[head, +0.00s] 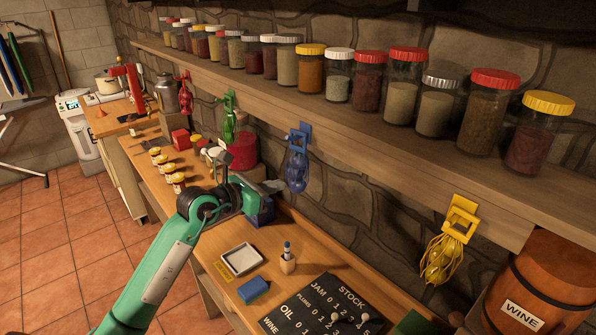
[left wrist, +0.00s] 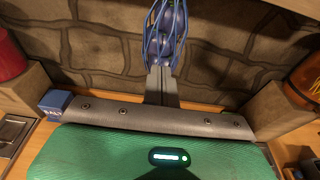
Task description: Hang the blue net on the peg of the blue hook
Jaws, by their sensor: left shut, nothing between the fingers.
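The blue hook (head: 299,135) is fixed to the front of the wall shelf. The blue net (head: 297,172), with dark round things inside, hangs straight down below the hook and looks held by it. The exact contact with the peg is too small to tell. My left gripper (head: 274,187) is shut and empty, just left of the net's lower part. In the left wrist view the closed fingers (left wrist: 161,84) point at the net (left wrist: 165,38), whose top is cut off by the frame. I cannot tell whether the fingertips touch it. My right gripper is not in view.
Red (head: 185,92), green (head: 229,118) and yellow (head: 439,258) nets hang along the same shelf (head: 380,143), which bears many jars. A salt box (left wrist: 56,103) stands near my gripper. A tray (head: 241,259), blue sponge (head: 253,290) and scoreboard (head: 318,308) lie on the bench.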

